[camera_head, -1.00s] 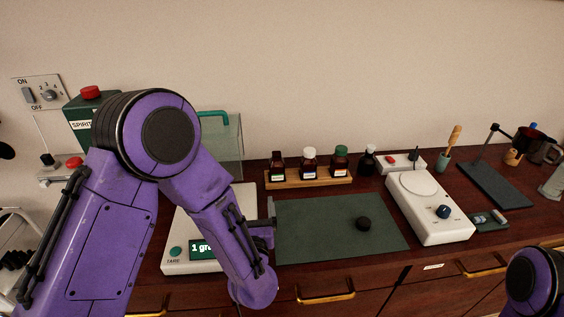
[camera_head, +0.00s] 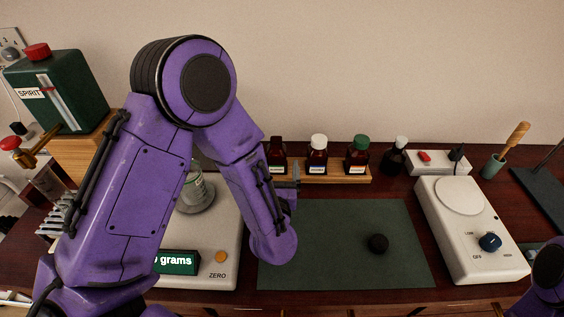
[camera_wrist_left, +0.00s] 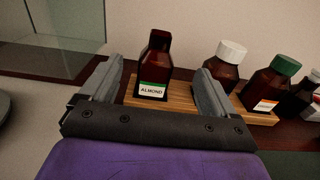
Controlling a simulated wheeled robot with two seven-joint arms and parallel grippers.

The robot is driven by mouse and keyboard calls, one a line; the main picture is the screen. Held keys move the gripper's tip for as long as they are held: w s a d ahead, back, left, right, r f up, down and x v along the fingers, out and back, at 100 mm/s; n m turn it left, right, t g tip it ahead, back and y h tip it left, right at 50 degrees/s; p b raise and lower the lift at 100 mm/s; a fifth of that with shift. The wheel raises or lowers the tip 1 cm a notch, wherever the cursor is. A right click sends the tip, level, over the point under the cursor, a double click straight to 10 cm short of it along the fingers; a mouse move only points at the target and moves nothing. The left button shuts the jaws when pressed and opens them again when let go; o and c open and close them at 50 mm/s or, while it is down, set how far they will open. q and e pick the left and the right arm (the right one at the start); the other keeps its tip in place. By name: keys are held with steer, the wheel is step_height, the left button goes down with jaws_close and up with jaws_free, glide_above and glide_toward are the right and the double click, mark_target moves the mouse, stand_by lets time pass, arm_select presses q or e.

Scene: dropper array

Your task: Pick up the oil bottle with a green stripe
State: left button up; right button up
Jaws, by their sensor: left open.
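The oil bottle with a green stripe (camera_wrist_left: 153,68) is dark brown with a dark cap and a label reading ALMOND. It stands upright at the left end of a wooden rack (camera_wrist_left: 180,95). In the head view this bottle (camera_head: 277,152) is partly hidden by my left arm. My left gripper (camera_wrist_left: 157,75) is open, and in its wrist view the bottle shows between the fingers, beyond them. No contact is visible. In the head view my left gripper (camera_head: 294,176) is mostly hidden behind my wrist, just in front of the rack. My right gripper is not in view.
A white-capped bottle (camera_head: 318,152) and a green-capped bottle (camera_head: 358,152) share the rack. A dropper bottle (camera_head: 396,157) stands to its right. A scale (camera_head: 225,270) lies left, a dark mat (camera_head: 330,265) with a black knob-like piece (camera_head: 378,243) in front, a hotplate (camera_head: 470,250) right.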

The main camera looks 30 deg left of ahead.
mark_target(276, 152)
arm_select(q)
step_height(276, 152, down, 4)
steer(key=b, duration=0.3)
steer(key=shift+a, duration=0.1)
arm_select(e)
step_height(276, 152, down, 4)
arm_select(q)
steer(key=p+x, duration=0.1)
steer(key=x, duration=0.2)
steer(key=p+x, duration=0.2)
steer(key=x, duration=0.1)
steer(key=p+x, duration=0.1)
steer(key=x, duration=0.2)
steer(key=shift+w+a+r+p, duration=0.2)
steer(key=shift+w+r+p, duration=0.1)
steer(key=shift+w+p, duration=0.1)
steer(key=shift+w+a+f, duration=0.15)
steer(key=shift+w+a, duration=0.05)
steer(key=shift+w, duration=0.1)
steer(key=c, duration=1.5)
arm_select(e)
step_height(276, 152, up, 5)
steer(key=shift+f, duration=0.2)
